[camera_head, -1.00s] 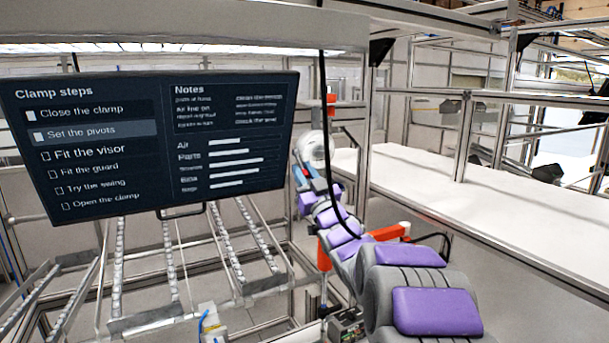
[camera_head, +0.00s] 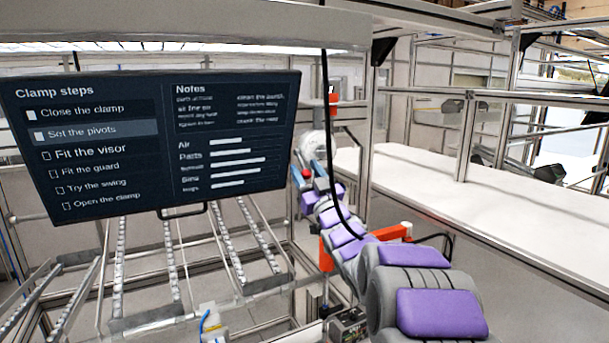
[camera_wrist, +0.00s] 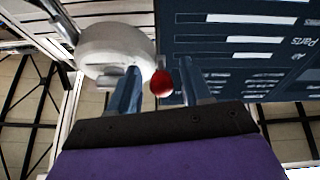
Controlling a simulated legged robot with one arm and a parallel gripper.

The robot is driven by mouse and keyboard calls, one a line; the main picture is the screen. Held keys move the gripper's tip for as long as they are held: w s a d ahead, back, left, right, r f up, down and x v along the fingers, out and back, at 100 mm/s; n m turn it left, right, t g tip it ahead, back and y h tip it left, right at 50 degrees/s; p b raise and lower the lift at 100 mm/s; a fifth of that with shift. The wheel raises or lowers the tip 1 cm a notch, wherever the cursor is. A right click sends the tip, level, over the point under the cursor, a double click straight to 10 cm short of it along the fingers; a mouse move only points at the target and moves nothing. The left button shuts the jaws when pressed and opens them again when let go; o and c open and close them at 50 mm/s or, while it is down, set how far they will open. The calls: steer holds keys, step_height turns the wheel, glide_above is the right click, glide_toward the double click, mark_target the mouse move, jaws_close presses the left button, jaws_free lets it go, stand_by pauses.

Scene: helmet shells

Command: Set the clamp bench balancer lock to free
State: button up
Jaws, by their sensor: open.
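The balancer, a white rounded housing (camera_wrist: 115,50), fills the upper left of the wrist view; it also shows small beyond my arm in the head view (camera_head: 311,145). A red ball knob (camera_wrist: 161,83) sits beside the housing, and it appears as a small red spot in the head view (camera_head: 307,174). My gripper (camera_wrist: 160,88) is open, its two blue fingers on either side of the knob in the wrist picture. I cannot tell whether a finger touches it or how deep it lies between them. The lock's marking is not readable.
A dark screen (camera_head: 150,140) listing clamp steps hangs left of the balancer and close behind the fingers in the wrist view. A black cable (camera_head: 329,130) hangs past my arm. Metal roller rails (camera_head: 175,265) lie below the screen. A white bench (camera_head: 480,215) extends right.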

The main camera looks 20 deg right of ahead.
steer(key=shift+w+d+f, duration=0.1)
steer(key=shift+f, duration=0.1)
steer(key=shift+s+f, duration=0.15)
steer(key=shift+s, duration=0.05)
steer(key=v, duration=1.6)
steer(key=shift+s+b, duration=0.35)
steer(key=shift+s, duration=0.1)
steer(key=shift+c, duration=0.2)
